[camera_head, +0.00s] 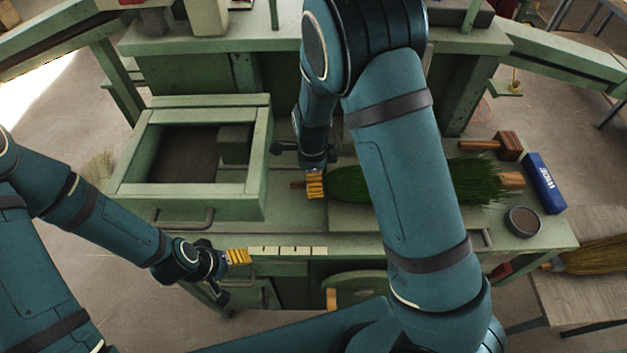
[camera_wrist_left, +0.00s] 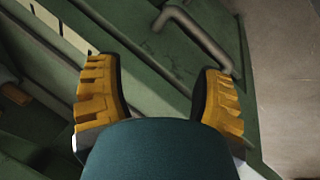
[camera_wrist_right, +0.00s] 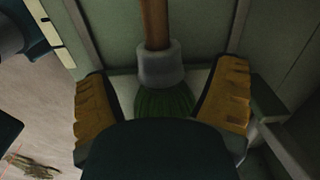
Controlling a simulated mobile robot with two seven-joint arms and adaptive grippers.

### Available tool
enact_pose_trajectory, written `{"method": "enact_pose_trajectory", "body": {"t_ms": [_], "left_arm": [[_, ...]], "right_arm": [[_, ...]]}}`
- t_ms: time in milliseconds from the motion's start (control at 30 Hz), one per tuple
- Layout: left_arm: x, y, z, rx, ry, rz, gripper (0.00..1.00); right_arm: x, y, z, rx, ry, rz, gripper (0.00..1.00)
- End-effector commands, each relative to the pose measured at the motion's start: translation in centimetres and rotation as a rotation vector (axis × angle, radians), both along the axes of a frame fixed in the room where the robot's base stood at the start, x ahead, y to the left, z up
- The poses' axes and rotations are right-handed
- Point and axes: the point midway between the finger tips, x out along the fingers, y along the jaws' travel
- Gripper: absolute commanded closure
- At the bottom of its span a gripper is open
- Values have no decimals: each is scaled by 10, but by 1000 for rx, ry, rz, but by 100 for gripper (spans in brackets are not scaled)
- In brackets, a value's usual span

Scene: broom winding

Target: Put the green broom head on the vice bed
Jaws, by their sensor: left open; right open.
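The green broom head (camera_head: 345,185) lies sideways on the bench, its middle hidden behind my right arm. A wooden piece (camera_head: 512,180) shows at its right end. My right gripper (camera_head: 315,185) is open at its left end. In the right wrist view, the brown stick (camera_wrist_right: 155,25), grey collar (camera_wrist_right: 160,65) and green bristles (camera_wrist_right: 165,101) lie between the open fingers; contact cannot be told. My left gripper (camera_head: 238,257) is open and empty by the bench's front edge, below the drawer. I cannot tell which part is the vice bed; a pale green board (camera_head: 350,217) lies under the broom head.
An open green drawer box (camera_head: 259,155) stands left of the broom head. A wooden mallet (camera_head: 508,146), a blue box (camera_head: 544,183) and a round dark tin (camera_head: 522,222) are at the right. A yellow broom (camera_head: 597,257) lies on a separate table at far right.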

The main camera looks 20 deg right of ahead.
Motion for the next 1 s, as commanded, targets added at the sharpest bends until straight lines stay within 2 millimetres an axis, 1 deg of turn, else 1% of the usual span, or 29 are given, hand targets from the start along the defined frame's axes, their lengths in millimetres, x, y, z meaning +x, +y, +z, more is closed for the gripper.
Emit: {"method": "enact_pose_trajectory", "body": {"t_ms": [33,200,300,400,500,600,1000], "left_arm": [[0,0,2,0,0,0,32],[0,0,7,-1,0,0,32],[0,0,10,-2,0,0,32],[0,1,11,-2,0,0,32],[0,1,12,-2,0,0,32],[0,1,13,-2,0,0,32],[0,1,13,-2,0,0,32]], "right_arm": [[1,1,13,1,-3,2,14],[1,1,49,1,-4,2,14],[2,1,67,1,-4,1,14],[2,2,81,1,-3,1,14],[2,2,90,1,-1,1,14],[1,1,94,1,-1,0,14],[1,1,95,0,0,0,14]]}}
